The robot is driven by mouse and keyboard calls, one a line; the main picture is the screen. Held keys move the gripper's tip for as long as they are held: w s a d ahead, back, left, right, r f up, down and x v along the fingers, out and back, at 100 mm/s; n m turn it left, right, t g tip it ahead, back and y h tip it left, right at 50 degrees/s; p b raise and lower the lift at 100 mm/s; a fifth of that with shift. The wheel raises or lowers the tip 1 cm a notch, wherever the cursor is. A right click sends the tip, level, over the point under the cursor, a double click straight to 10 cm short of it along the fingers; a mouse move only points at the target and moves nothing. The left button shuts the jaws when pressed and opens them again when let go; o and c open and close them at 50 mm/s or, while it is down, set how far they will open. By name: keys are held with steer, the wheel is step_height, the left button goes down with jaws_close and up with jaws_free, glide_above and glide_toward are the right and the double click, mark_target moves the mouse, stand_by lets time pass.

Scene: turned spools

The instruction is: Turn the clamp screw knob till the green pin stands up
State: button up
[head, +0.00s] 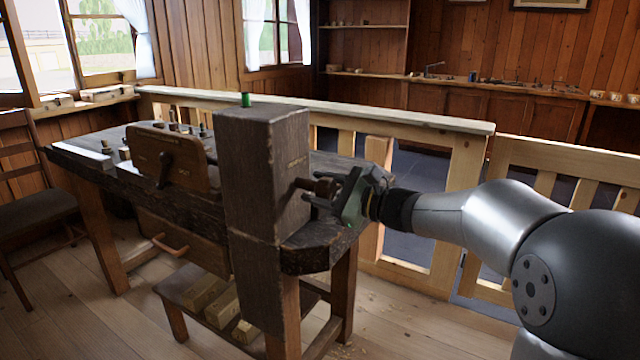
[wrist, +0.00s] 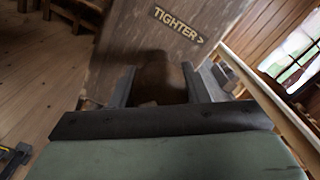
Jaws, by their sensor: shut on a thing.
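The clamp screw knob (head: 318,186) is a dark brown wooden knob on the right face of a tall dark wooden post (head: 265,180). My gripper (head: 325,192) reaches it from the right and is shut on it. In the wrist view the knob (wrist: 161,78) sits between the two dark fingers, partly hidden by the gripper body. The post face behind it bears the word "TIGHTER" with an arrow pointing right. The green pin (head: 246,99) shows above the top of the post, upright, near its back left edge.
The post stands at the end of a dark workbench (head: 110,150) with a wooden panel and lever (head: 165,160). A wooden railing (head: 330,112) runs close behind. A chair (head: 35,200) stands at left. Wood blocks (head: 215,300) lie on a low shelf.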

steer(key=shift+d+f, duration=0.2)
steer(key=shift+f, duration=0.1)
steer(key=o, duration=0.9)
steer(key=shift+o, duration=0.4)
steer(key=shift+r, duration=0.2)
steer(key=p+v, duration=0.2)
steer(key=v, duration=1.5)
steer(key=shift+d, duration=0.15)
